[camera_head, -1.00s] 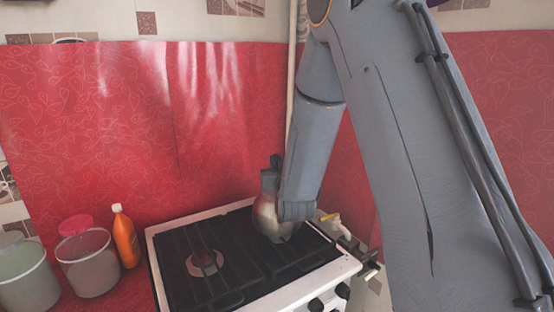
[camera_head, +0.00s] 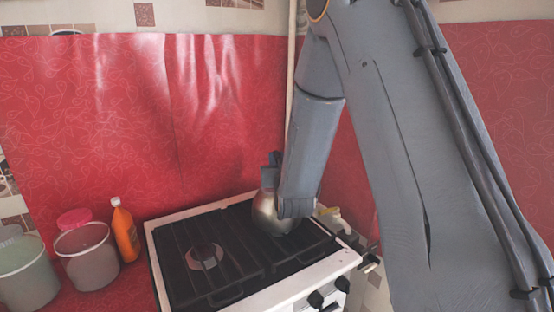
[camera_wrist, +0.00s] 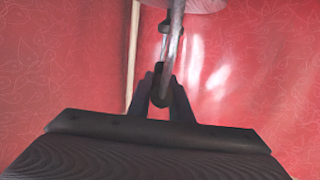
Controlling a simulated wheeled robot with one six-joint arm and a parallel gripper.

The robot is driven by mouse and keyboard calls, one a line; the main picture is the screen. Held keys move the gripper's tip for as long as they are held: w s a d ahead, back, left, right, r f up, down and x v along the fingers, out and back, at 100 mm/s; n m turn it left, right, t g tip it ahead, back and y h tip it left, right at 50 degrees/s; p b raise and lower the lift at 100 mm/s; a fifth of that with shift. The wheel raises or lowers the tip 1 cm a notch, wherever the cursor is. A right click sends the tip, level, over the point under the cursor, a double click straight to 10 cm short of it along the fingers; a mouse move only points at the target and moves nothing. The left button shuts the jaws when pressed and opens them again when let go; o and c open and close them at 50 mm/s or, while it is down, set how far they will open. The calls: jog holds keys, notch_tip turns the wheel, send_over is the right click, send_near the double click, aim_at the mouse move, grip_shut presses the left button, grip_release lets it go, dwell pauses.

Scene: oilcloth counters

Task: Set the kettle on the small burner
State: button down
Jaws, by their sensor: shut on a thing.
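The kettle (camera_head: 266,214) is a rounded, shiny metal vessel over the right part of the stove's black grate, partly hidden by my arm. I cannot tell whether its base touches the grate. In the wrist view, my gripper (camera_wrist: 163,90) is shut on the kettle's handle (camera_wrist: 171,48), with a piece of the kettle (camera_wrist: 198,5) at the top edge. A burner (camera_head: 205,257) with a round reddish-brown cap shows at the stove's left front. Other burners are hidden or too dark to make out, so I cannot compare their sizes.
The white-edged stove (camera_head: 300,283) has knobs on its front. An orange bottle (camera_head: 125,235) and two tubs, one grey (camera_head: 90,265) and one greenish (camera_head: 27,279), stand left of it. A red wall covering (camera_head: 90,120) rises behind. The left part of the grate is clear.

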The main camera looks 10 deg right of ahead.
jog(key=shift+f, duration=0.15)
jog(key=c, duration=1.5)
grip_release()
jog(key=shift+c, duration=0.2)
jog(key=shift+s+f, duration=0.1)
jog(key=shift+f, duration=0.05)
jog(key=s+b, duration=0.3)
jog(key=s, duration=0.5)
jog(key=s+a+f+g+y, duration=0.1)
jog(key=s+f+g, duration=0.85)
jog(key=f, duration=0.25)
jog(key=s+f+n+g, duration=0.1)
jog(key=s+g, duration=0.6)
jog(key=s, duration=1)
jog(key=shift+s+d+f, duration=0.2)
jog(key=shift+d+f, duration=0.25)
jog(key=shift+f, duration=0.2)
